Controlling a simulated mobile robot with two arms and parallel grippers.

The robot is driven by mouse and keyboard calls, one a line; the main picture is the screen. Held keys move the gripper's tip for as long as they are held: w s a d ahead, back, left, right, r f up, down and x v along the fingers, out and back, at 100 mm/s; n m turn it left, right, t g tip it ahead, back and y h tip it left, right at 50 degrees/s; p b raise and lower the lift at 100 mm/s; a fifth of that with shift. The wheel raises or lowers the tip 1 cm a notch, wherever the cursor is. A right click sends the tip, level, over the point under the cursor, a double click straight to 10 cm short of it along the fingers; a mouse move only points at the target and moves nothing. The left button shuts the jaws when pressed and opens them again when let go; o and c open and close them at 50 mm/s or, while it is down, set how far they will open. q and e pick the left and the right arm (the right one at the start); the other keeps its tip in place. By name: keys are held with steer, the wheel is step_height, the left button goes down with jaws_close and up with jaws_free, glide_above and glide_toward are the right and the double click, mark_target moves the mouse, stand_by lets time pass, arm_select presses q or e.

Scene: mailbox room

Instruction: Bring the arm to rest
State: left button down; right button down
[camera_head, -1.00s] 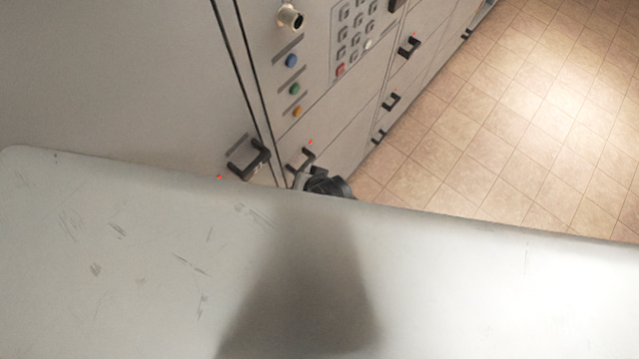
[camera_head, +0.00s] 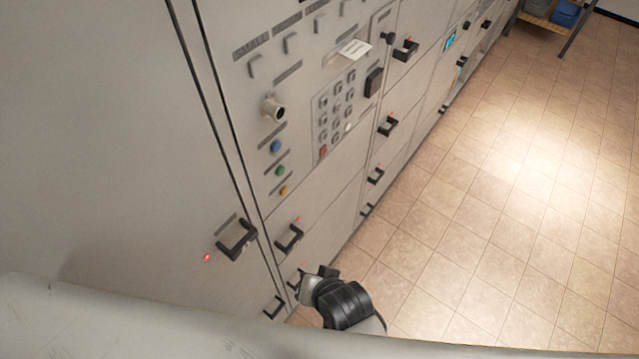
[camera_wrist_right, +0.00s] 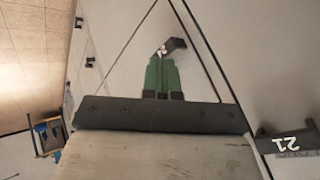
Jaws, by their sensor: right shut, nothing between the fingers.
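In the right wrist view my right gripper (camera_wrist_right: 162,62) shows green fingers, closed together with nothing between them. A black handle (camera_wrist_right: 174,45) on a pale cabinet front appears just beyond the fingertips; I cannot tell whether they touch. In the head view a black and grey part of my arm shows at the bottom middle, beside the lower fronts of the locker wall (camera_head: 325,215). The gripper fingers cannot be made out there. My left gripper is in neither view.
The locker wall carries several black handles, such as one at the left (camera_head: 238,240), a keypad (camera_head: 337,112), coloured buttons and a white slip (camera_head: 354,49). Open tiled floor (camera_head: 500,200) lies to the right. A shelf with blue items (camera_head: 565,14) stands far off.

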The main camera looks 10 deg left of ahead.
steer(key=shift+w+a, duration=0.1)
steer(key=s+d+f+n+g+h+b, duration=0.15)
steer(key=d+f, duration=0.25)
steer(key=f, duration=0.4)
steer(key=s+d+f+b, duration=0.1)
steer(key=s+d+f, duration=0.25)
steer(key=f, duration=0.45)
steer(key=s+d+f+g+h+b, duration=0.1)
steer(key=d+f, duration=0.4)
steer(key=f, duration=0.4)
steer(key=s+d+f+n+g+h+b, duration=0.1)
steer(key=s+d+f+g+h+b, duration=0.1)
steer(key=s+d+f, duration=1.2)
steer(key=s+d, duration=0.2)
steer(key=s, duration=0.1)
steer(key=shift+b, duration=0.4)
